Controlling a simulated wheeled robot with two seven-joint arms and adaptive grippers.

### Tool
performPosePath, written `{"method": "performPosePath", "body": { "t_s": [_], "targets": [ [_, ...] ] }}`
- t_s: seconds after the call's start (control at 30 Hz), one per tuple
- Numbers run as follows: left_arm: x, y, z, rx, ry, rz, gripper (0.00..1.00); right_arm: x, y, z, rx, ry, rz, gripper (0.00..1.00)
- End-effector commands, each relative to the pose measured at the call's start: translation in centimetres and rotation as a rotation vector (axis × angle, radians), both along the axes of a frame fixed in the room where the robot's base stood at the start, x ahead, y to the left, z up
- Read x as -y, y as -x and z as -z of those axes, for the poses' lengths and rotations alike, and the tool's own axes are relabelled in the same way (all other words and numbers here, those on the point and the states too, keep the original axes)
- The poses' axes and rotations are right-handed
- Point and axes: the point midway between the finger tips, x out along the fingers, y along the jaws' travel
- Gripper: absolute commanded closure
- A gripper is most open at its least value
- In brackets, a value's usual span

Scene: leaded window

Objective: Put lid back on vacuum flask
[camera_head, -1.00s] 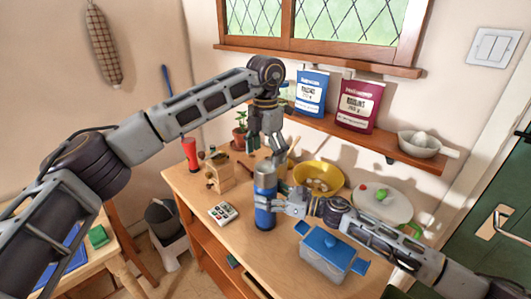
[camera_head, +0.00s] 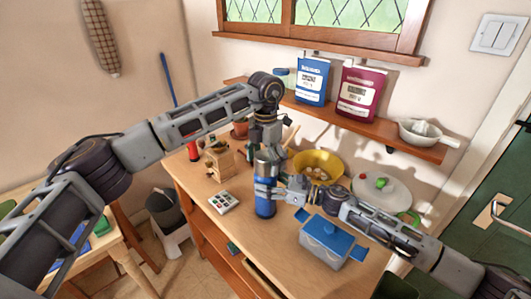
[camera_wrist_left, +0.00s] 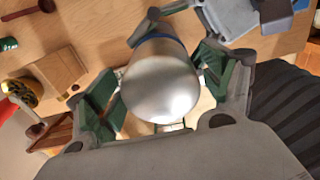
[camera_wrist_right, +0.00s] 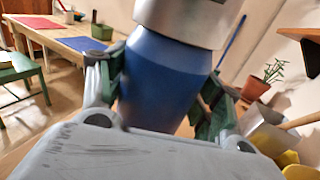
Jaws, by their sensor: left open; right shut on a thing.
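The vacuum flask (camera_head: 265,208) has a blue body and stands upright on the table. A silver lid (camera_head: 264,170) is at its top; its rounded end (camera_wrist_left: 160,85) faces the left wrist camera. In the right wrist view the silver part (camera_wrist_right: 182,18) meets the blue body (camera_wrist_right: 160,80) with no visible gap; whether it is fastened I cannot tell. My right gripper (camera_head: 268,190) is shut on the flask body from the right. My left gripper (camera_head: 267,152) is open, pointing down from above, with its fingers on either side of the lid.
A yellow bowl (camera_head: 325,162) and a white round-lidded dish (camera_head: 383,190) stand behind and right. A blue-lidded pot (camera_head: 325,240) is right of the flask. The shelf (camera_head: 375,127) is behind.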

Motion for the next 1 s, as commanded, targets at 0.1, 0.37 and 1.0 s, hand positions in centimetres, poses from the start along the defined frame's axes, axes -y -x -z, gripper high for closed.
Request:
{"method": "performPosePath", "body": {
  "t_s": [0.1, 0.37, 1.0],
  "targets": [
    [0.01, 0.02, 0.74, -0.001, 0.001, 0.000, 0.18, 0.02, -0.02, -0.02, 0.000, 0.000, 0.001, 1.00],
    [0.02, 0.02, 1.06, 0.001, 0.001, 0.000, 0.18, 0.02, -0.02, -0.02, 0.000, 0.000, 0.001, 1.00],
    [0.00, 0.00, 1.02, 0.000, 0.000, 0.000, 0.66, 0.02, -0.02, -0.02, 0.000, 0.000, 0.001, 1.00]
  ]
}}
